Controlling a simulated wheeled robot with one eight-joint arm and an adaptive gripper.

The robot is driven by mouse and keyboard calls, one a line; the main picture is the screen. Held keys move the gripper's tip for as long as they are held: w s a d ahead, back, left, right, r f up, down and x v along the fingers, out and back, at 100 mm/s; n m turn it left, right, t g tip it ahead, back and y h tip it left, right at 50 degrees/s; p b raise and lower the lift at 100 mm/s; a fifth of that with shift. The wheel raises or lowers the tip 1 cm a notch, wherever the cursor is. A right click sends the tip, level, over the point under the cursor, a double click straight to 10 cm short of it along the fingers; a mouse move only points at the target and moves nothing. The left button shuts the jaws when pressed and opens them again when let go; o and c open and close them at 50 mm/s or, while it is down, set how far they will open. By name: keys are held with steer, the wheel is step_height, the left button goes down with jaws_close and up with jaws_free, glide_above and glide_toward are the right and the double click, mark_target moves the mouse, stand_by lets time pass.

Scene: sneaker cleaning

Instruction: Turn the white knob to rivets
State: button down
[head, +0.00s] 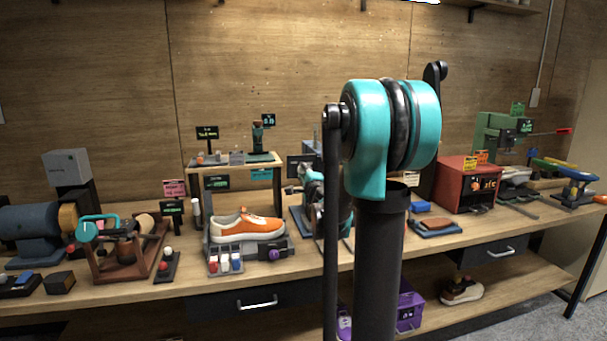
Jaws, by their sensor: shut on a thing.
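My gripper (320,212) shows only in part, small and dark, at the workbench left of my upright arm link. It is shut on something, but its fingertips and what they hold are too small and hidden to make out. I cannot pick out the white knob for certain; the area behind my arm link is covered. A small dark block (165,268) left of the sneaker carries a white round top and a red one. I cannot read a rivets label anywhere.
An orange sneaker (247,226) rests on a grey stand with coloured buttons. A red box machine (467,185) stands to the right. A blue motor (28,231) and a brown wooden frame (100,272) stand at the left. The shelf below holds a purple box (409,312).

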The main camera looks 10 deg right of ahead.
steer(key=shift+m, duration=0.7)
steer(key=c, duration=1.2)
jaws_free()
steer(key=s, duration=1.2)
steer(key=shift+f, duration=0.3)
